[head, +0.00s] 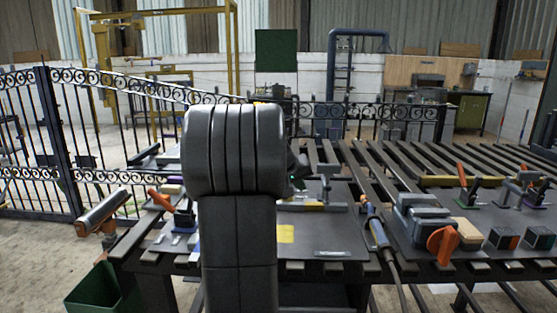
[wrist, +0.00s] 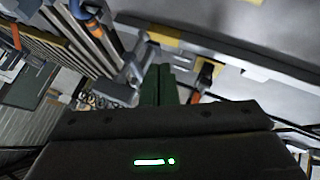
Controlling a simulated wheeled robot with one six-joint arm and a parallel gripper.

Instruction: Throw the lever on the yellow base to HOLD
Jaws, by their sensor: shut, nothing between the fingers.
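My gripper (wrist: 159,75) shows in the wrist view as two dark green fingers pressed together, with nothing between them. Just right of the fingertips is a small dark part with yellow (wrist: 205,70) and an orange piece below it; I cannot tell whether this is the lever and its base. In the head view my arm blocks the middle of the bench. A grey upright fitting (head: 325,188) with a yellowish strip at its foot stands just right of the arm. The lever's marking HOLD cannot be read in either view.
An orange-handled lever (head: 161,199) stands at the bench's left. Another orange-handled lever (head: 462,174) stands at the right, near a yellow bar. A grey vise (head: 425,218) with an orange knob sits at the right front. A green bin (head: 93,290) is on the floor.

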